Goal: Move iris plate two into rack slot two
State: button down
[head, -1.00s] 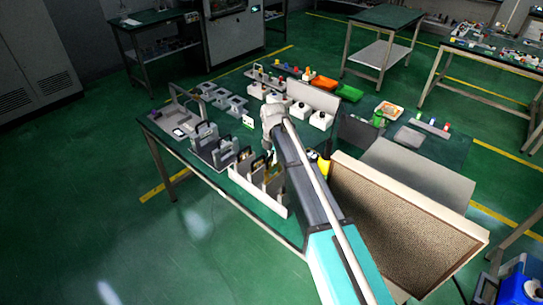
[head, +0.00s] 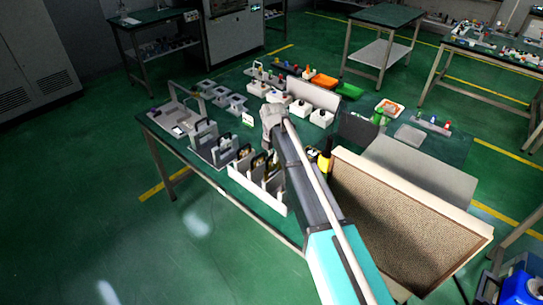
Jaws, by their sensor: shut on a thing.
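A white slotted rack (head: 257,197) stands at the near edge of the green-topped table, with several dark-handled plates upright in or just over its slots. My gripper (head: 271,150) points down over the rack's right part, below my grey wrist. It is shut on a thin dark plate (head: 272,163), taken to be iris plate two, partly hidden by the fingers and arm. I cannot tell whether this plate is inside a slot or just above it. Slot numbers are too small to read. A grey rack (head: 213,158) with more dark-handled plates stands to the left.
A grey tray with a raised handle (head: 172,117) lies at the table's left end. White boxes with coloured knobs (head: 300,108) and a grey panel (head: 314,94) stand behind. A yellow bottle (head: 325,160) and a large framed mesh panel (head: 400,220) stand right of my arm.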

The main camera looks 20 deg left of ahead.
aim_at(273, 167)
jog(key=shift+f+b, duration=2.75)
jog(key=shift+f, duration=0.05)
dwell(1.3)
jog(key=c, duration=0.6)
grip_release()
jog(key=shift+s+r, duration=0.1)
jog(key=shift+r, duration=0.1)
